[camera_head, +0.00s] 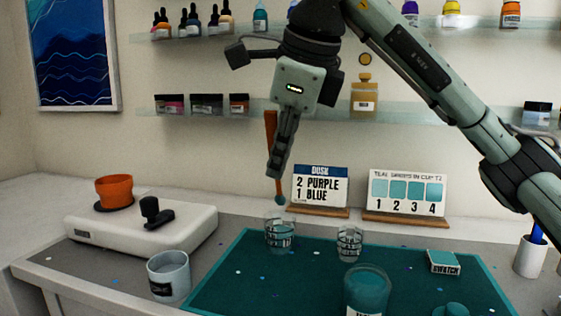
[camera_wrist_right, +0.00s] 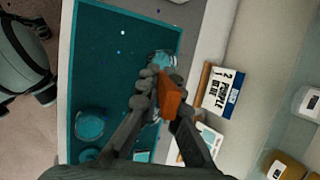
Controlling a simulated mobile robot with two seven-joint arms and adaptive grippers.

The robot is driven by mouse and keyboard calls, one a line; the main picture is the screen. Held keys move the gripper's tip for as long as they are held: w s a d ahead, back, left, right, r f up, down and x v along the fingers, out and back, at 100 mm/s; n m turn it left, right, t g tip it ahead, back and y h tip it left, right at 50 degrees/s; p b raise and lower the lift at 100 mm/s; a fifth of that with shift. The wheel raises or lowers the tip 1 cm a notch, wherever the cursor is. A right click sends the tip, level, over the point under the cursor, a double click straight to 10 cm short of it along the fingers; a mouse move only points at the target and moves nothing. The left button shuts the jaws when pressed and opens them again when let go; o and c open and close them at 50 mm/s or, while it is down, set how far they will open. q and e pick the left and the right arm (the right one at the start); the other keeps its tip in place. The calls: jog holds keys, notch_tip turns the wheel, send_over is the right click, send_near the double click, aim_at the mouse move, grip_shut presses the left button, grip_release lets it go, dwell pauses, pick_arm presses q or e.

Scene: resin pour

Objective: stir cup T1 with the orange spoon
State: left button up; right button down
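My right gripper (camera_head: 277,165) is shut on the orange spoon (camera_head: 270,124), its handle upright between the fingers. The spoon's teal-stained lower end (camera_head: 280,198) hangs just above the rim of a clear cup (camera_head: 281,237) holding teal liquid. The cup stands at the teal mat's back left edge; its label is too small to read, so I cannot confirm it is T1. In the right wrist view, the spoon's orange handle (camera_wrist_right: 170,97) sits between the fingers (camera_wrist_right: 163,100), partly covering the cup (camera_wrist_right: 161,62). My left gripper is not in view.
A second clear cup (camera_head: 349,244) stands to the right. A teal jar (camera_head: 367,292) is at the front of the mat (camera_head: 232,290). A grey-white cup (camera_head: 169,278) and white appliance (camera_head: 150,228) are left. Signs (camera_head: 319,188) stand behind the cups.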

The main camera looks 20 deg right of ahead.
jog(key=shift+s+r, duration=0.15)
jog(key=shift+r, duration=0.2)
notch_tip(320, 180, up, 3)
jog(key=shift+f+p, duration=0.2)
jog(key=shift+p, duration=0.75)
jog(key=shift+r, duration=1.2)
